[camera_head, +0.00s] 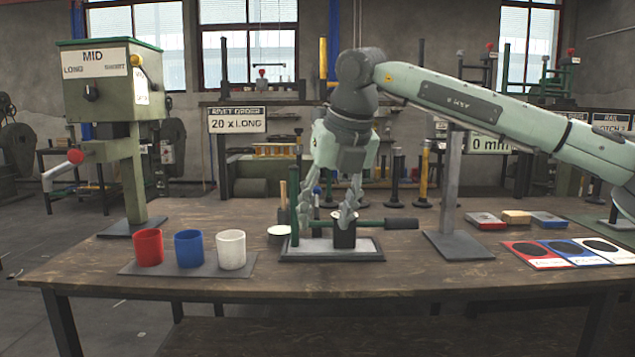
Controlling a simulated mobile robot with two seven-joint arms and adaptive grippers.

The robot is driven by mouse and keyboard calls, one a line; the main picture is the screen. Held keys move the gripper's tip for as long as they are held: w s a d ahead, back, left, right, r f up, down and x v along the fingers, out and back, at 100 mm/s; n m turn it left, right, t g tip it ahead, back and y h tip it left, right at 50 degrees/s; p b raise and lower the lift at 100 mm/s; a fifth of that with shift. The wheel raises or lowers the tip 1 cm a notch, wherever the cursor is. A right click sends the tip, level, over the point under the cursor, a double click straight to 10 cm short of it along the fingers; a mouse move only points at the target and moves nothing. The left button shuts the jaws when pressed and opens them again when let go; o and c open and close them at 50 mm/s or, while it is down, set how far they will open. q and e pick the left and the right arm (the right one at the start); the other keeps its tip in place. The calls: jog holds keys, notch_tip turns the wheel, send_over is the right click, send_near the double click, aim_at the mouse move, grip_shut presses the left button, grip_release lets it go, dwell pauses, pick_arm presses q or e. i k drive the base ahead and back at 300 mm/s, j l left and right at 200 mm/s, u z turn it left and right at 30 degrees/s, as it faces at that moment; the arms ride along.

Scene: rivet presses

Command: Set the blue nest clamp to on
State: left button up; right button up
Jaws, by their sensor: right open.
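My right gripper (323,218) points down over the low fixture (300,257) at the middle of the bench. Its fingers are spread apart, one on each side of a small blue knob (317,190), which may belong to the blue nest clamp. The right finger overlaps a black cup-like part (344,236) on the fixture; I cannot tell if it touches. A dark-handled green bar (401,224) runs out to the right. The fingers partly hide the fixture, and I cannot tell the clamp's setting. My left gripper is out of view.
A red cup (148,247), a blue cup (188,248) and a white cup (231,249) stand on a grey mat at left. A green press (100,82) stands behind them. A grey post (451,190) stands right of the fixture. Coloured cards (540,262) lie at right.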

aim_at(316, 190)
jog(key=i, duration=1.5)
